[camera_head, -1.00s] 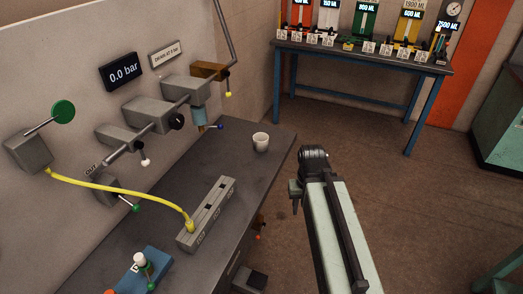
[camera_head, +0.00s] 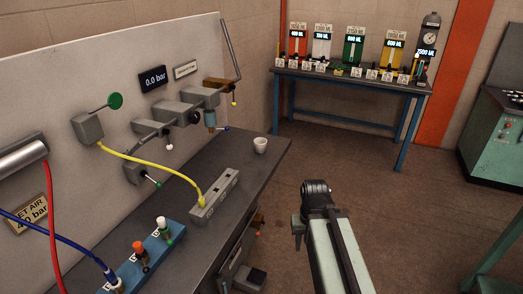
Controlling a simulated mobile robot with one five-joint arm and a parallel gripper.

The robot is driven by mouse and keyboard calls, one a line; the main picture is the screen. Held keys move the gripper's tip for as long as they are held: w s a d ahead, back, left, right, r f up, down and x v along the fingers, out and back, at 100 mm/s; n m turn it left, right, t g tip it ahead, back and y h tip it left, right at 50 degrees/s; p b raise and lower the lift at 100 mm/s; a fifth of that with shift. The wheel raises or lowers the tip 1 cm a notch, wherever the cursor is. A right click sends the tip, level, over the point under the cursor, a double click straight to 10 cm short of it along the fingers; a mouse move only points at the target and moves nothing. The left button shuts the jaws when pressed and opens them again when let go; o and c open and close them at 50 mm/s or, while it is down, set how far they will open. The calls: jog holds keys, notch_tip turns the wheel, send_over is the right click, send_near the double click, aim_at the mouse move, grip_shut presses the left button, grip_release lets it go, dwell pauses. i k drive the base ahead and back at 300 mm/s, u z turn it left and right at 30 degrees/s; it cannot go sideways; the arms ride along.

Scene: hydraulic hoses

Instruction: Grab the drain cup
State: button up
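The drain cup (camera_head: 260,145) is a small white cup. It stands upright near the far right edge of the dark workbench (camera_head: 247,177), below and to the right of the filter unit on the panel. My arm reaches forward over the floor to the right of the bench. My gripper (camera_head: 298,232), at the arm's end, is small and dark, and lies apart from the cup, nearer to me and to its right. Its fingers are too small and dark to show whether they are open.
A grey socket block (camera_head: 214,196) with a yellow hose (camera_head: 150,164) and a blue valve block (camera_head: 143,262) sit on the bench. The wall panel (camera_head: 60,100) carries valves with protruding levers. A blue-legged table (camera_head: 350,84) stands at the back. Open floor (camera_head: 400,200) lies right.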

aim_at(260, 146)
jog(key=z, duration=1.3)
jog(key=i, duration=2.7)
jog(key=u, duration=4.65)
jog(key=i, duration=0.7)
jog(key=z, duration=0.05)
